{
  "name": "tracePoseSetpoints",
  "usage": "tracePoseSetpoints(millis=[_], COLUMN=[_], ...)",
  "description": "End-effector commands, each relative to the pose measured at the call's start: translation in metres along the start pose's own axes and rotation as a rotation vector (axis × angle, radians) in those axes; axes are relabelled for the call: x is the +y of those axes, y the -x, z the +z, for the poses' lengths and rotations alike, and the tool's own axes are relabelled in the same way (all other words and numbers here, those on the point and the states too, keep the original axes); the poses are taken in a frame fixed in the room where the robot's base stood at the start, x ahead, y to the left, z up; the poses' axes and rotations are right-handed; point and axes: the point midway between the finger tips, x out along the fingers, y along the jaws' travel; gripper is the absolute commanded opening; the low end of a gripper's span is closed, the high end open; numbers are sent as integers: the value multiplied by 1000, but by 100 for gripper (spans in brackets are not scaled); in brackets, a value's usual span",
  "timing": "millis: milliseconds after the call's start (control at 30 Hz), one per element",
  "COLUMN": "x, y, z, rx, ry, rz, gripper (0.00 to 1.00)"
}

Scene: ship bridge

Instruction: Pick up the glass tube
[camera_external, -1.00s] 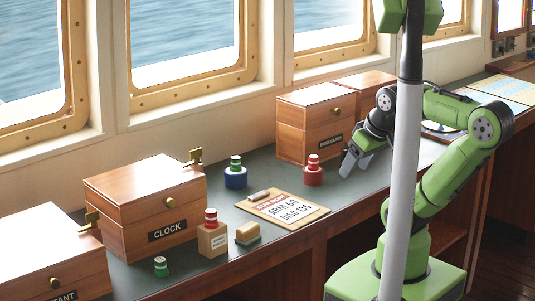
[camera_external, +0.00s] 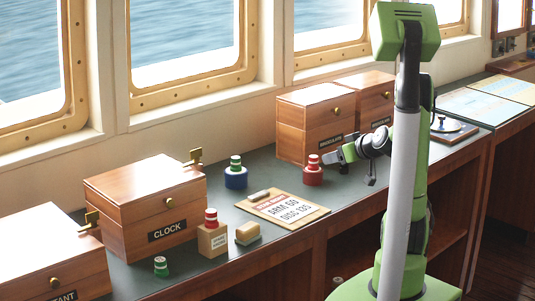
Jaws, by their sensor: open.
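No plainly clear glass tube stands out at this size; I cannot tell which small capped piece is the glass tube. A red-capped piece stands upright in a round red base (camera_external: 313,177) on the counter. A green-capped piece stands in a round blue base (camera_external: 235,180). Another red-capped piece stands in a wooden block (camera_external: 212,240), and a small green piece (camera_external: 161,267) is near the front edge. My gripper (camera_external: 335,157) is open and empty, pointing left, just right of the red-based piece; I cannot tell whether they touch.
Wooden boxes stand along the window side, including the CLOCK box (camera_external: 148,212) and a box (camera_external: 310,130) behind the red base. A clipboard (camera_external: 282,207) and a wood-topped block (camera_external: 247,233) lie near the front edge.

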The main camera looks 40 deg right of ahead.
Motion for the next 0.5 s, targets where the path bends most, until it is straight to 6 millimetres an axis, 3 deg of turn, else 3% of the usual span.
tracePoseSetpoints(millis=[33,100,167,267,500], x=[37,76,96,109,122], y=[-9,-10,-7,-11,-65], z=[16,21,24,23,10], rx=[52,125,163,184,183], ry=[-55,-97,-117,-125,-121], rz=[76,169,223,254,248], gripper=[61,61,61,61,61])
